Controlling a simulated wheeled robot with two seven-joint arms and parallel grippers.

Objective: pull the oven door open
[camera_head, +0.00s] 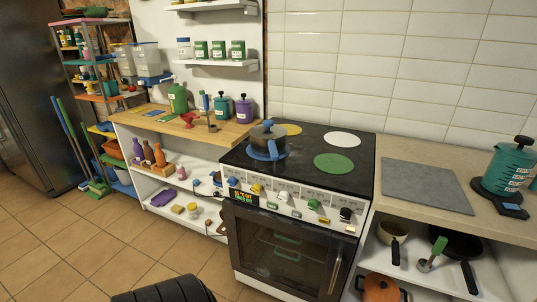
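The oven stands at the centre right, a white stove with a dark glass door (262,240) below a row of coloured knobs (290,206). The door looks shut. A pale upright handle (335,274) runs along the door's right side. Greenish racks (287,247) show dimly through the glass. The door's lower part is close to the bottom edge of the view. Neither of my grippers is in view, so nothing is seen touching the door or its handle.
A pot (268,140) stands on the black cooktop (305,146). A white shelf unit with a wooden top (155,121) is left of the oven; a counter with a grey mat (427,184) is right. The tiled floor (130,240) left of the oven is clear.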

